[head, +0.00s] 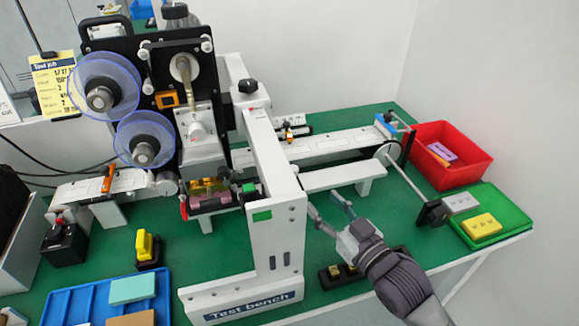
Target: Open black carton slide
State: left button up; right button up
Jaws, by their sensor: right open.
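I cannot tell for sure which part is the black carton slide. A dark tray-like part (222,207) with pink and yellow pieces sits under the print head, left of the white bench post (278,235). A black block (433,213) on a thin rod stands out at the right end of the conveyor. My right gripper (322,203) is open and empty, just right of the white post and below a short white shelf (342,175). Its fingers point up and left, apart from the black block. My left gripper is not in view.
A red bin (470,172) and a green tray (515,215) with grey and yellow blocks stand at the right. A black holder (328,281) with yellowish pieces lies below my right gripper. A blue tray (62,308) is at front left. Green mat is bare around (385,205).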

aim_at(296, 174)
jog(key=x, duration=1.2)
jog(key=shift+w+a, duration=0.2)
jog(key=shift+w, duration=0.15)
jog(key=shift+c, duration=0.2)
grip_shut()
